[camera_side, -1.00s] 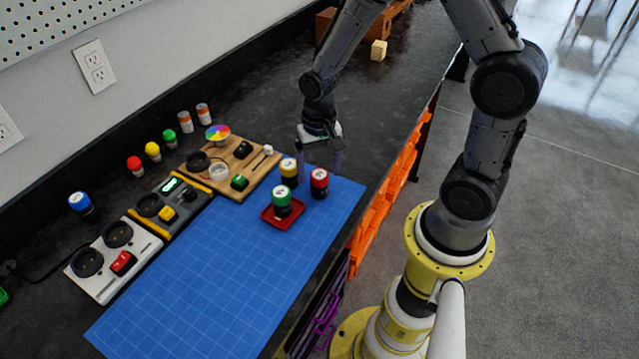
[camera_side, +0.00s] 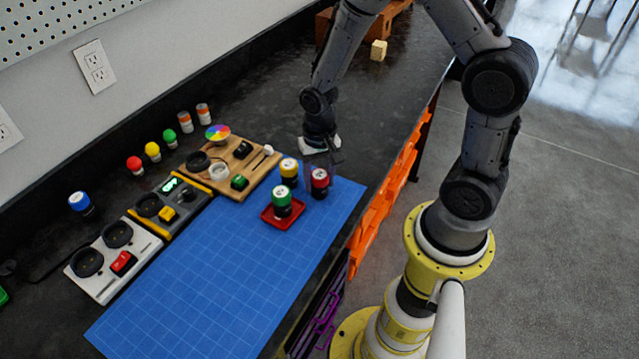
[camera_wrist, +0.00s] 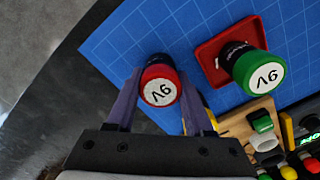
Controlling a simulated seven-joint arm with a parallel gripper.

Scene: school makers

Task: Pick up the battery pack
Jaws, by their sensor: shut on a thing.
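A red-capped battery pack (camera_side: 320,181) marked 9V stands on the blue mat, near its far right corner. My gripper (camera_side: 319,178) is shut on it; in the wrist view the red cap (camera_wrist: 160,86) sits between the two purple fingers. A green-capped pack (camera_side: 282,201) stands in a small red tray (camera_side: 267,216); the wrist view also shows it to the right (camera_wrist: 260,72). A yellow-capped pack (camera_side: 289,170) stands just left of the red one. A blue-capped pack (camera_side: 81,203) stands far left, off the mat.
The blue mat (camera_side: 200,285) is clear toward the front left. A wooden board with parts (camera_side: 250,177), a grey device (camera_side: 168,208) and a white socket box (camera_side: 105,270) line its left side. Several coloured bulbs (camera_side: 152,150) stand behind. Orange bins (camera_side: 385,190) hang along the bench edge.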

